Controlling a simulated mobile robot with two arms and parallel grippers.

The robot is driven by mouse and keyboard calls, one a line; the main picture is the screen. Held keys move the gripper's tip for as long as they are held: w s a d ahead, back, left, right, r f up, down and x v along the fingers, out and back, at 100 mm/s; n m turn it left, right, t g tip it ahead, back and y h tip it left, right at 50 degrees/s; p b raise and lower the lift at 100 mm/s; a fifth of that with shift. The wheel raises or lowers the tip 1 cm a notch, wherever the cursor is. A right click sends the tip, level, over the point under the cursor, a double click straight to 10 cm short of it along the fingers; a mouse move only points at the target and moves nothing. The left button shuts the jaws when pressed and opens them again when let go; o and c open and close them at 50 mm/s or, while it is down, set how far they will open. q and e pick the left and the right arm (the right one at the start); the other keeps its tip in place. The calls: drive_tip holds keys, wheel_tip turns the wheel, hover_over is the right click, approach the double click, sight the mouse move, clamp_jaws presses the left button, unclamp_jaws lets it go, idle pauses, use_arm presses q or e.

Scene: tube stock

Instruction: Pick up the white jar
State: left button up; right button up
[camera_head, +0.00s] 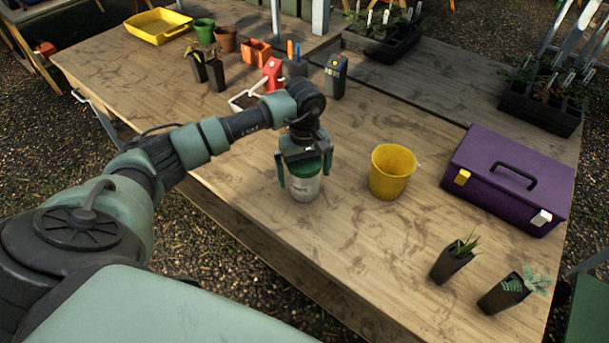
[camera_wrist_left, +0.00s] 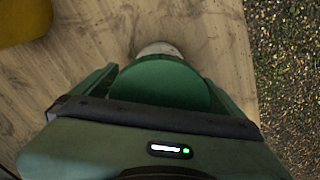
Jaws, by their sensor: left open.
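The white jar (camera_head: 304,186) stands upright on the wooden table, with a green lid (camera_head: 307,163). My left gripper (camera_head: 304,176) is over the jar from above, with its open fingers on either side of the lid. In the left wrist view the green lid (camera_wrist_left: 165,85) lies between the fingers, and a bit of the white jar body (camera_wrist_left: 158,48) shows beyond it. I cannot tell whether either finger touches the jar. My right gripper is not in view.
A yellow bucket (camera_head: 391,172) stands close to the right of the jar. A purple toolbox (camera_head: 509,178) and two small potted plants (camera_head: 452,260) are further right. A white tray (camera_head: 245,101), pots and a yellow tray (camera_head: 158,25) are behind. The table (camera_head: 262,215) in front is clear.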

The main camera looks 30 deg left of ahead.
use_arm(q)
drive_tip(key=c, duration=1.5)
